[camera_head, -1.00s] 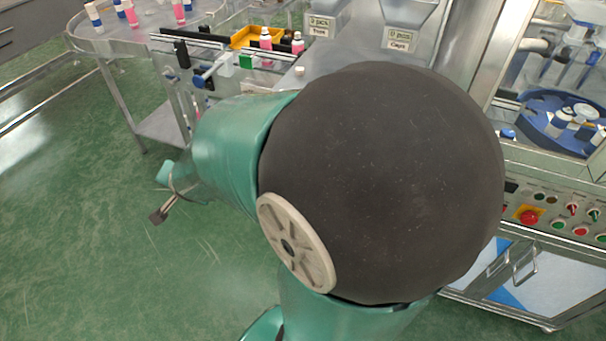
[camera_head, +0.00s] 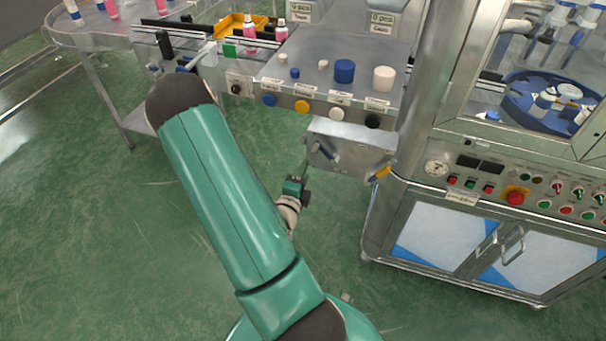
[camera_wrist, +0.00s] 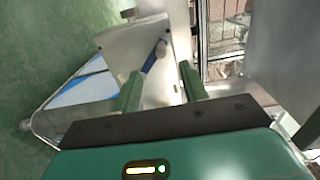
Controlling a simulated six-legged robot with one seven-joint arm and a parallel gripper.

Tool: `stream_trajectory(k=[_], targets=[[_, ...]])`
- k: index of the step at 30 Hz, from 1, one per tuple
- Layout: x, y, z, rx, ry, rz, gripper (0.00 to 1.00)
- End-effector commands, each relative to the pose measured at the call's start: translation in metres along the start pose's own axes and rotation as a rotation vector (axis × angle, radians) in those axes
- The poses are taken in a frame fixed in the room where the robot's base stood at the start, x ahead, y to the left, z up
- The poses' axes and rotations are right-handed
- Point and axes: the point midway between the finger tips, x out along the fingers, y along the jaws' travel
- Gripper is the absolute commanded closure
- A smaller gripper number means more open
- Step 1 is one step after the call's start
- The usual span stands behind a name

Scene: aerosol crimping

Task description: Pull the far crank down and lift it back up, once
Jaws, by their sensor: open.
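A grey metal box (camera_head: 350,147) under the front of the bench carries a blue-handled crank (camera_head: 323,151) on its near face and an orange handle (camera_head: 382,173) at its lower right. I cannot tell for sure which of these is the far crank. My gripper (camera_head: 304,172) is just left of the box and below the blue handle, partly hidden by my arm. In the wrist view the green fingers of my gripper (camera_wrist: 160,82) are apart and empty. The blue handle (camera_wrist: 155,56) shows beyond the fingertips, between their lines; I see no contact.
The bench (camera_head: 318,77) above the box holds blue and white knobs, with a row of coloured buttons below. To the right stands a cabinet with a control panel (camera_head: 515,197). A conveyor with bottles is at the upper left. Green floor (camera_head: 90,230) is clear at left.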

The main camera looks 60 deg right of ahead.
Motion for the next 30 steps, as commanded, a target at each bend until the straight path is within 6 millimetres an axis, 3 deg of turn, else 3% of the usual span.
stream_trajectory(k=[7,22,30], targets=[[0.015,-0.001,-0.002,0.005,0.003,-0.016,0.56],[0.078,-0.002,-0.001,0.003,0.001,-0.014,0.56],[0.09,-0.002,-0.001,0.003,0.0,-0.013,0.56]])
